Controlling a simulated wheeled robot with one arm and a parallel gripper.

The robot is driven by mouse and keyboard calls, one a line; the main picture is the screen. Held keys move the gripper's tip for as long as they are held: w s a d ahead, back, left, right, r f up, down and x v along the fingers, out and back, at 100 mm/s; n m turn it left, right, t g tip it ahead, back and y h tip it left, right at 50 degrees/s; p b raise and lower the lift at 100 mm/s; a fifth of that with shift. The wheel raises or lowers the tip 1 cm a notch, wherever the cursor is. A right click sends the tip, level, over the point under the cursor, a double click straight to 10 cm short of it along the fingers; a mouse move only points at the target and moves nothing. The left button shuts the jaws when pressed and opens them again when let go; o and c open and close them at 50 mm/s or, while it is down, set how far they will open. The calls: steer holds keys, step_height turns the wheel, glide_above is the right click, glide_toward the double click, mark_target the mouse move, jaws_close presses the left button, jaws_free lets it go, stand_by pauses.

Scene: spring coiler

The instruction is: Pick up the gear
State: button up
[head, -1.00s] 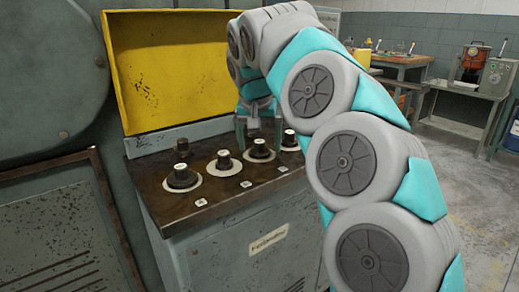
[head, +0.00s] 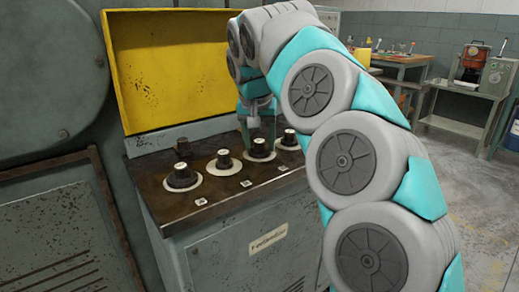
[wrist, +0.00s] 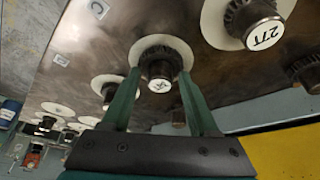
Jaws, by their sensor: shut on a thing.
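The gear (head: 259,148) is a dark toothed piece with a pale-capped hub, at its white ring on the machine's brown top. In the wrist view the same gear (wrist: 160,64) is between the two green fingers, its cap label hard to read. My gripper (head: 258,135) points down over it and is shut on it; its fingers also show in the wrist view (wrist: 161,84). I cannot tell any lift from the ring. Another gear (wrist: 251,22) marked 27T sits beside it on its own white ring.
Other gears stand on the same top (head: 150,192), including a left one (head: 182,177) and a near one (head: 224,161). A raised yellow cover (head: 170,70) stands behind them. A bench (head: 470,90) is at the far right, with open floor before it.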

mark_target(260, 141)
steer(key=shift+r, duration=0.1)
jaws_close()
steer(key=shift+r, duration=1.6)
steer(key=shift+s, duration=0.15)
steer(key=s+d+r+b, duration=0.2)
steer(key=s+d+b, duration=0.1)
steer(key=s, duration=1.2)
steer(key=r+p, duration=0.2)
steer(key=r, duration=0.1)
steer(key=r+p, duration=0.1)
steer(key=shift+s+d+r, duration=0.2)
steer(key=shift+d+r, duration=0.1)
steer(key=shift+r, duration=0.1)
steer(key=shift+w, duration=0.1)
